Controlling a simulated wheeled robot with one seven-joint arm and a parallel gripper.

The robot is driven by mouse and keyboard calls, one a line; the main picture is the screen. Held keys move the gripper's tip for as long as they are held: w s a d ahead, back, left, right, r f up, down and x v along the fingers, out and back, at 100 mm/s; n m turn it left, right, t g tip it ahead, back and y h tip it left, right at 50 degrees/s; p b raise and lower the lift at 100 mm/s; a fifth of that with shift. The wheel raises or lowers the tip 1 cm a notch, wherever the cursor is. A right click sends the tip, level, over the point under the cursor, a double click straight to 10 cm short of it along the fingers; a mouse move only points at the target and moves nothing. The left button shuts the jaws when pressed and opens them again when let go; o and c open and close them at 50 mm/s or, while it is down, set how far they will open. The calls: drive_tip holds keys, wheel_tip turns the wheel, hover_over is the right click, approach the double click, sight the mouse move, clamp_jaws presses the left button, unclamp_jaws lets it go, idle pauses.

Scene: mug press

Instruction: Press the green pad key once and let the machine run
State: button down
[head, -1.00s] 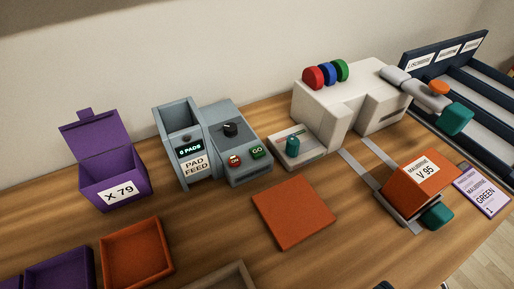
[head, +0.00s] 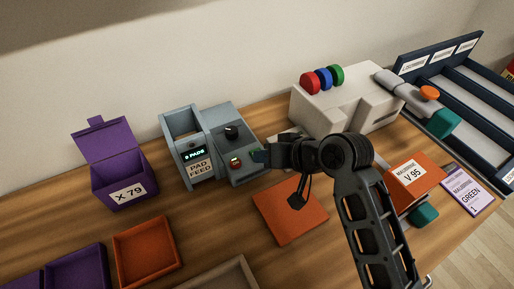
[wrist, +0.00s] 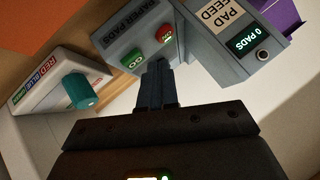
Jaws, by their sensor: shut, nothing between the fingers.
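The green key marked GO (wrist: 131,57) sits on the grey key panel (head: 243,172) of the pad feed unit, beside a red key (wrist: 165,33). The red key also shows in the head view (head: 236,162). My gripper (wrist: 156,68) is shut and empty, its fingertips at the panel close by the GO key; I cannot tell whether they touch it. In the head view my gripper (head: 262,157) largely hides that key. The pad feed display (wrist: 257,39) reads 0 PADS.
A white machine (head: 345,105) with red, blue and green discs stands to the right. A purple box (head: 122,180) stands left, and an orange mat (head: 275,215) lies in front.

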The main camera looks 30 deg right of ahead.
drive_tip(key=w+d+r+n+g+y, duration=0.1)
drive_tip(key=w+d+r, duration=0.1)
drive_tip(key=w+r, duration=0.3)
drive_tip(key=shift+w+r+g+p, duration=0.3)
drive_tip(key=shift+r+p, duration=0.1)
drive_tip(key=shift+r, duration=0.5)
drive_tip(key=shift+f, duration=0.1)
wheel_tip(320, 180, down, 7)
drive_tip(key=b, duration=0.6)
drive_tip(key=shift+s, duration=0.1)
drive_tip(key=shift+f, duration=0.85)
drive_tip(key=shift+f, duration=0.15)
idle(0.4)
drive_tip(key=shift+f, duration=0.25)
